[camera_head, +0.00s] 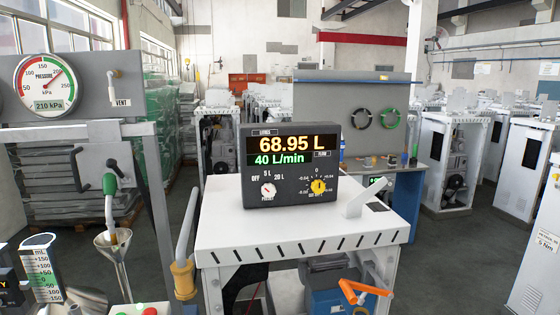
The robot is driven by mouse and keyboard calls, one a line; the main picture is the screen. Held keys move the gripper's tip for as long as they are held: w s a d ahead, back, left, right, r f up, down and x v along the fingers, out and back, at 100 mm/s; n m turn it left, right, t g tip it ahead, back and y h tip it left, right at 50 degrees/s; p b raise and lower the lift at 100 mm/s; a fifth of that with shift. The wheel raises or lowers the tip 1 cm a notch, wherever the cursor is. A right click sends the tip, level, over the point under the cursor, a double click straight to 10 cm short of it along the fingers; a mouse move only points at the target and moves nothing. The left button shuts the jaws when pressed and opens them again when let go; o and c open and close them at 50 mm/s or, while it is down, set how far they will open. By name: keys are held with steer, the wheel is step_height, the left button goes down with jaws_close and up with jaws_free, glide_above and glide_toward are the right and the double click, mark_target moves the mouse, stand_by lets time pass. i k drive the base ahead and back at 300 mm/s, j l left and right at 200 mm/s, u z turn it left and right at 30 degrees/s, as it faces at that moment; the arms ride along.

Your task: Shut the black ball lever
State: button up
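The nozzle points into a metal funnel (113,240). A white dispenser (300,225) with a lit display (291,155) stands in the middle. An orange handle (362,292) is low in front. A vent lever (112,86) sits higher on the panel. Open floor (455,250) lies at right.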

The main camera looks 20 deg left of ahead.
mark_target(111, 163)
steer(key=u, duration=2.05)
